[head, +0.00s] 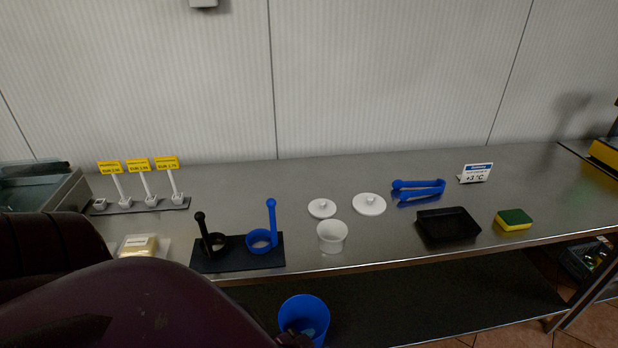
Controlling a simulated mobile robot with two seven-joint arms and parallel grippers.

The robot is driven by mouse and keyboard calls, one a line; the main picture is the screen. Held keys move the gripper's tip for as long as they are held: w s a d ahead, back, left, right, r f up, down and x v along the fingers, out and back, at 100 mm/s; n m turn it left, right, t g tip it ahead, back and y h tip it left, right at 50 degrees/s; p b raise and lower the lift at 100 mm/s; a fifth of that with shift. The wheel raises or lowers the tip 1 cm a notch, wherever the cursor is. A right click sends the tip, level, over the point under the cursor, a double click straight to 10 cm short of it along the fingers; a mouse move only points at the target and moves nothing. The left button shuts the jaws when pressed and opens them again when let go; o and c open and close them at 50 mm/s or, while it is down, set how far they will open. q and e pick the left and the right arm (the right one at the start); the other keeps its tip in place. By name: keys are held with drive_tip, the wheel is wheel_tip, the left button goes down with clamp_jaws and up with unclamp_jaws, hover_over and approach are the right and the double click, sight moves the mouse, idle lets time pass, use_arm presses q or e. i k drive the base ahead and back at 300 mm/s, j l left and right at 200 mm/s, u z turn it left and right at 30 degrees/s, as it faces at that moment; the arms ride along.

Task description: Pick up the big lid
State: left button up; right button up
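Two round white lids with small knobs lie on the steel counter. The right one looks wider, so I take it as the big lid (369,205). The small lid (322,209) lies just left of it, apart from it. Both lie flat with their knobs up. A white cup (332,237) stands in front of them, nearer the counter's front edge. A large dark purple arm link of mine fills the lower left of the head view. I cannot make out either gripper's fingers, and nothing touches the lids.
Blue tongs (418,188) lie right of the big lid. A black tray (448,227) and a sponge (513,219) are further right. A black holder (221,262) with upright black and blue tools stands left. A blue bucket (304,314) is below the counter (240,204).

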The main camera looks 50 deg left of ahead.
sight(370, 203)
drive_tip(key=i+u, duration=0.1)
drive_tip(key=u, duration=1.25)
drive_tip(key=i+l, duration=0.15)
drive_tip(key=l, duration=0.25)
drive_tip(key=i+l+u, duration=0.1)
drive_tip(key=l, duration=0.35)
